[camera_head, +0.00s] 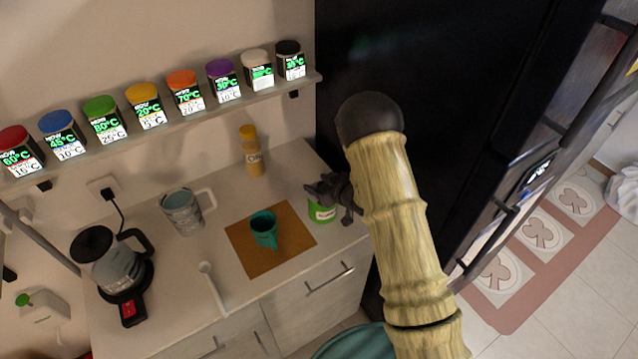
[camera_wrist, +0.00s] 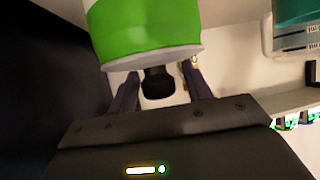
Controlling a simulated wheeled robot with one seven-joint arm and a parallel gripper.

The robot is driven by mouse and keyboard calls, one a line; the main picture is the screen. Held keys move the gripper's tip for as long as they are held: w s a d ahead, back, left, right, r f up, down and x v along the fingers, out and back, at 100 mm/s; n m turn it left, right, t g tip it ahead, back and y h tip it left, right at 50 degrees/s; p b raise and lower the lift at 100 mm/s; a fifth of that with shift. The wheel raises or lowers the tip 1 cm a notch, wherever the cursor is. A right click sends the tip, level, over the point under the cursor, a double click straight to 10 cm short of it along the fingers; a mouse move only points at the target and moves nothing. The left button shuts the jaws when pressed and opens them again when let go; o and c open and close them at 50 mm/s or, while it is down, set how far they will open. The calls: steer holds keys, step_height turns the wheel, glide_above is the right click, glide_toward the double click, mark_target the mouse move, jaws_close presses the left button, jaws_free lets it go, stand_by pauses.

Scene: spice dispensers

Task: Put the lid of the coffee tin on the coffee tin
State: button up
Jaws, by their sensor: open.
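The coffee tin (camera_head: 322,212) is a green tin with a white label, standing upright at the right end of the counter, beside the dark fridge. In the wrist view, which is upside down, the green tin (camera_wrist: 145,28) fills the top. Its lid (camera_wrist: 150,60) shows as a pale rim with a black knob (camera_wrist: 158,84), and it appears to sit on the tin. My gripper (camera_head: 338,193) is at the tin's top and hides the lid in the head view. Its open fingers (camera_wrist: 160,88) stand on either side of the knob, with gaps visible.
A teal cup (camera_head: 264,229) stands on a brown mat (camera_head: 290,250) left of the tin. A yellow-capped bottle (camera_head: 251,152), a glass jug (camera_head: 182,210), a white spoon (camera_head: 213,288) and a coffee maker (camera_head: 112,268) are farther left. A shelf (camera_head: 170,127) of coloured jars runs above.

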steer(key=shift+r, duration=0.1)
steer(key=b+v, duration=0.2)
steer(key=v, duration=1)
steer(key=shift+b, duration=0.35)
steer(key=shift+r, duration=0.1)
steer(key=s+d+r+m+g+h, duration=0.2)
steer(key=s+d+r+m+h, duration=0.35)
steer(key=d+h, duration=0.35)
steer(key=s+r+m+g, duration=0.1)
steer(key=s+g, duration=0.1)
steer(key=s, duration=0.5)
steer(key=s+d+r+m+g, duration=0.1)
steer(key=s+m+g, duration=0.1)
steer(key=s, duration=0.5)
steer(key=shift+d+r+g, duration=0.25)
steer(key=shift+r+g, duration=0.05)
